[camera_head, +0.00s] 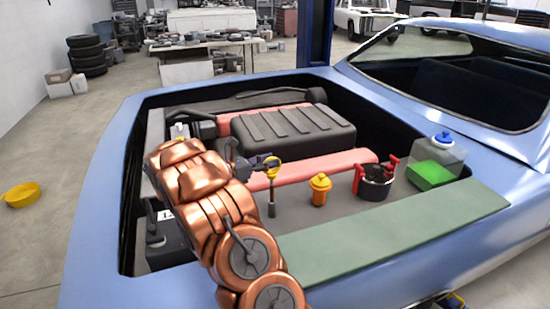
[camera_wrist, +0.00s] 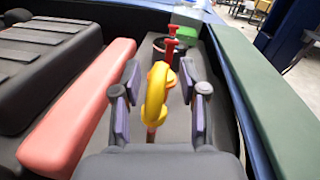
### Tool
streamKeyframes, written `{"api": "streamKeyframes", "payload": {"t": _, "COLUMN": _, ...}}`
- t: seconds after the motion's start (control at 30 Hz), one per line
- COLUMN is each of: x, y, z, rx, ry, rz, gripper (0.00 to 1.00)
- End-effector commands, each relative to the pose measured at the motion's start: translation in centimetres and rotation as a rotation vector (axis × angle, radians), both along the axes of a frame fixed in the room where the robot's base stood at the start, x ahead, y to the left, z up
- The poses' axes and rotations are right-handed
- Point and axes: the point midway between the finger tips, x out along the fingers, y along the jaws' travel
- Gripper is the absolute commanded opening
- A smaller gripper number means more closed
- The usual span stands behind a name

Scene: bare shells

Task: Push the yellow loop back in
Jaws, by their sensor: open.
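The yellow loop (camera_head: 274,164) stands upright on top of a thin rod in the open engine bay of the blue car. Below it the thin rod goes down to a dark grey end (camera_head: 271,210). My gripper (camera_head: 262,163) is at the height of the loop. In the wrist view the loop (camera_wrist: 155,95) stands between the two open fingers of my gripper (camera_wrist: 160,80), with a gap on the left and a gap on the right. Where the rod goes in below is hidden by my gripper in the wrist view.
A yellow-orange cap (camera_head: 320,188), a black pot with red handles (camera_head: 375,181) and a blue-capped tank (camera_head: 440,150) stand to the right. The ribbed black engine cover (camera_head: 290,135) and red bar (camera_head: 335,164) lie behind. The green panel (camera_head: 395,235) borders the front.

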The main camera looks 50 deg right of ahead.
Motion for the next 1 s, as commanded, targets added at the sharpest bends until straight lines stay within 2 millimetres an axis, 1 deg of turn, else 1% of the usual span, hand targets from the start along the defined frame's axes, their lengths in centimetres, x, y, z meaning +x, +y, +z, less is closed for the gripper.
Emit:
{"api": "streamKeyframes", "payload": {"t": 0.1, "x": -0.5, "y": -1.2, "z": 0.1, "rx": 0.0, "ry": 0.001, "rz": -0.002, "gripper": 0.43}}
{"api": "streamKeyframes", "payload": {"t": 0.2, "x": -0.8, "y": -1.8, "z": 0.1, "rx": 0.001, "ry": 0.001, "rz": -0.003, "gripper": 0.43}}
{"api": "streamKeyframes", "payload": {"t": 0.53, "x": -0.9, "y": -2.1, "z": 0.0, "rx": 0.0, "ry": 0.001, "rz": -0.001, "gripper": 0.43}}
{"api": "streamKeyframes", "payload": {"t": 0.57, "x": -0.9, "y": -2.1, "z": 0.0, "rx": 0.0, "ry": 0.001, "rz": 0.0, "gripper": 0.41}}
{"api": "streamKeyframes", "payload": {"t": 0.93, "x": -0.9, "y": -2.1, "z": -0.1, "rx": 0.001, "ry": 0.001, "rz": -0.001, "gripper": 0.02}}
{"api": "streamKeyframes", "payload": {"t": 0.97, "x": -0.9, "y": -2.1, "z": -0.1, "rx": 0.001, "ry": 0.001, "rz": -0.001, "gripper": 0.0}}
{"api": "streamKeyframes", "payload": {"t": 1.0, "x": -0.9, "y": -2.1, "z": -0.1, "rx": 0.001, "ry": 0.001, "rz": -0.001, "gripper": 0.0}}
